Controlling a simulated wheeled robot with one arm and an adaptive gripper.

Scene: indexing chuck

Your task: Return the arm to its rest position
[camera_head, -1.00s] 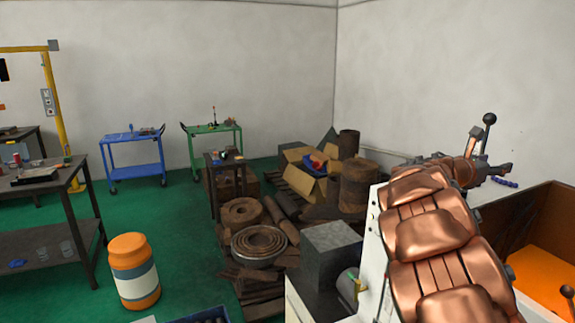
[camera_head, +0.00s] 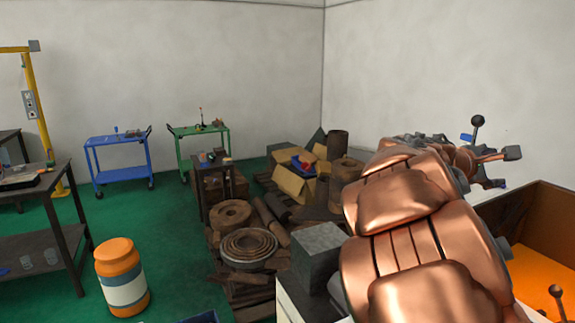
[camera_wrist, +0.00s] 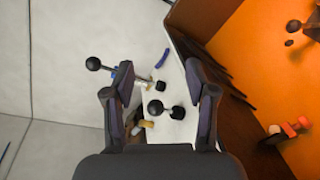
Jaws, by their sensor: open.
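My copper-coloured arm reaches away over the machine in the head view. My gripper (camera_head: 500,168) is at its far end, close to a black ball-ended lever (camera_head: 477,121). In the wrist view my gripper (camera_wrist: 160,112) is open, its two dark fingers wide apart with nothing held. Between and beyond the fingers are a black knob (camera_wrist: 156,107) on the pale machine top and a ball-ended lever (camera_wrist: 93,64). The chuck itself cannot be made out; my arm hides much of the machine.
An orange-floored enclosure with a brown wall (camera_head: 545,215) is right of my arm. A grey metal block (camera_head: 318,250) stands left of it. An orange barrel (camera_head: 121,275), a blue cart (camera_head: 120,158) and a green cart (camera_head: 200,145) stand on the green floor, which has clear room at left.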

